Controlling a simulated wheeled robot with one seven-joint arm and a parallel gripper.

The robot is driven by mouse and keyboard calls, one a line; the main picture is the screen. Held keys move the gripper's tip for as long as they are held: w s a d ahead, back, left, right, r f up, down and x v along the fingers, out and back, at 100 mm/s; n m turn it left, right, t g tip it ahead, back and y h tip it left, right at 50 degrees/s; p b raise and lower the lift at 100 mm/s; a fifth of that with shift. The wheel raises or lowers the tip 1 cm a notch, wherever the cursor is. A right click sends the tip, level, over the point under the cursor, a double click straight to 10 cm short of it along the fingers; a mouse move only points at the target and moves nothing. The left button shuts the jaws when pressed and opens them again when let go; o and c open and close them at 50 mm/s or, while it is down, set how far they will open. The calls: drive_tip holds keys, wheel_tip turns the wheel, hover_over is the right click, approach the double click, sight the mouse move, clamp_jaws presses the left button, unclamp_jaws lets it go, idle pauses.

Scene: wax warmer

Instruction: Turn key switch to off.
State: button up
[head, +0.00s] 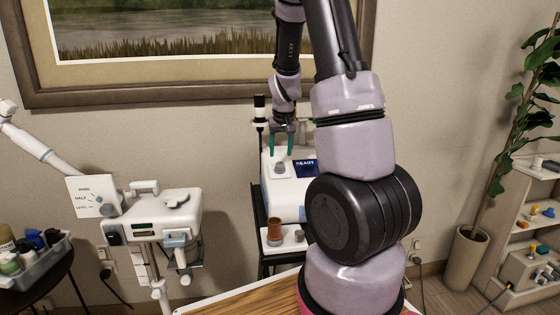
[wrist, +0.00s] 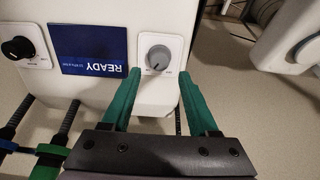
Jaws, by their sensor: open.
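A white machine (head: 291,200) with a blue READY screen (head: 306,169) stands against the wall, partly hidden behind my arm. A round grey knob (head: 280,168) sits on its face, left of the screen. In the wrist view the grey knob (wrist: 158,58) is on a light plate with a short mark pointing toward my gripper; its lettering is too small to read. My gripper (head: 282,154) is open, its green fingers just above the knob in the head view. In the wrist view the fingertips (wrist: 160,74) flank the knob's near side; I see nothing held between them.
A black knob (wrist: 17,47) is on the far side of the READY screen (wrist: 95,50). A brown spool (head: 274,232) stands on a lower shelf. Another white unit (head: 165,215) with a dial panel (head: 91,197) is at left. A wooden tabletop (head: 245,300) lies in front.

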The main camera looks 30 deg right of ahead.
sight(280, 164)
drive_tip(key=shift+x, duration=2.55)
clamp_jaws()
drive_tip(key=n, duration=0.6)
drive_tip(key=shift+d, duration=0.15)
drive_tip(key=n, duration=0.6)
unclamp_jaws()
drive_tip(key=shift+n, duration=0.6)
drive_tip(key=v, duration=0.6)
drive_tip(key=shift+r, duration=0.15)
